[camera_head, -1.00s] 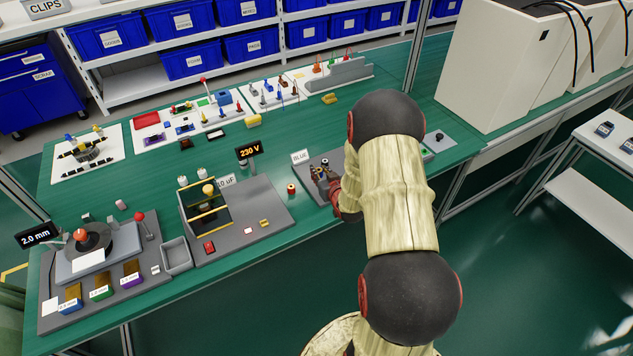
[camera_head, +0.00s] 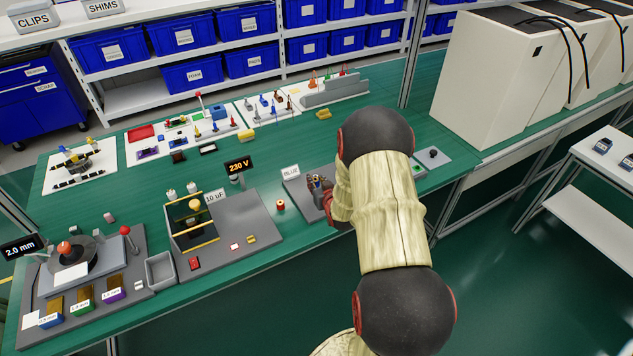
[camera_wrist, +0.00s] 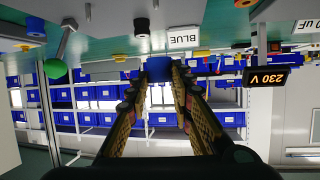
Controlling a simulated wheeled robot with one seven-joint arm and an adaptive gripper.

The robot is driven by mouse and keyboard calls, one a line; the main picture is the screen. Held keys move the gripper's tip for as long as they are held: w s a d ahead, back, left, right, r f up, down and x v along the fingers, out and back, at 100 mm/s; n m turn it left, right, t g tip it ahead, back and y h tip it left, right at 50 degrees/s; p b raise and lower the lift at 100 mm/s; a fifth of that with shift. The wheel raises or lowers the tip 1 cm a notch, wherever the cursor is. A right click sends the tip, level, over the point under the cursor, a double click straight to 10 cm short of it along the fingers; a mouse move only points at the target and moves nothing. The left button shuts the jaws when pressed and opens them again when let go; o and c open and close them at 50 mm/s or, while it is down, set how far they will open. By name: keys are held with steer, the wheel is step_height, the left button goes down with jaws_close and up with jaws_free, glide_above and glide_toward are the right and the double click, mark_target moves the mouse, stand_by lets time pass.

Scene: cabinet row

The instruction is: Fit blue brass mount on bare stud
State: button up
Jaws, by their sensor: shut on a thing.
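My gripper (camera_head: 319,184) is low over the grey plate (camera_head: 296,190) with the "BLUE" sign (camera_head: 291,170), in front of the sign. In the wrist view, which is upside down, the gripper (camera_wrist: 158,80) is shut on a blue piece, the blue mount (camera_wrist: 158,66), held between the fingertips. In the head view the fingers and arm largely hide the mount. A dark round piece (camera_wrist: 142,27) shows on the plate beyond the fingertips. I cannot tell which piece is the bare stud, nor whether the mount touches anything.
A red-and-yellow cylinder (camera_head: 280,206) stands on the green bench left of the plate. Further left are the "230 V" display (camera_head: 239,166) and a grey board (camera_head: 247,228). A small plate with a dark knob (camera_head: 432,155) lies to the right.

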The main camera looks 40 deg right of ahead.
steer(key=shift+f+b, duration=1.9)
steer(key=shift+f, duration=0.6)
steer(key=shift+f+b, duration=1.85)
steer(key=shift+b, duration=0.25)
steer(key=o, duration=1.1)
steer(key=shift+o, duration=0.2)
steer(key=v, duration=1.2)
steer(key=shift+w, duration=0.1)
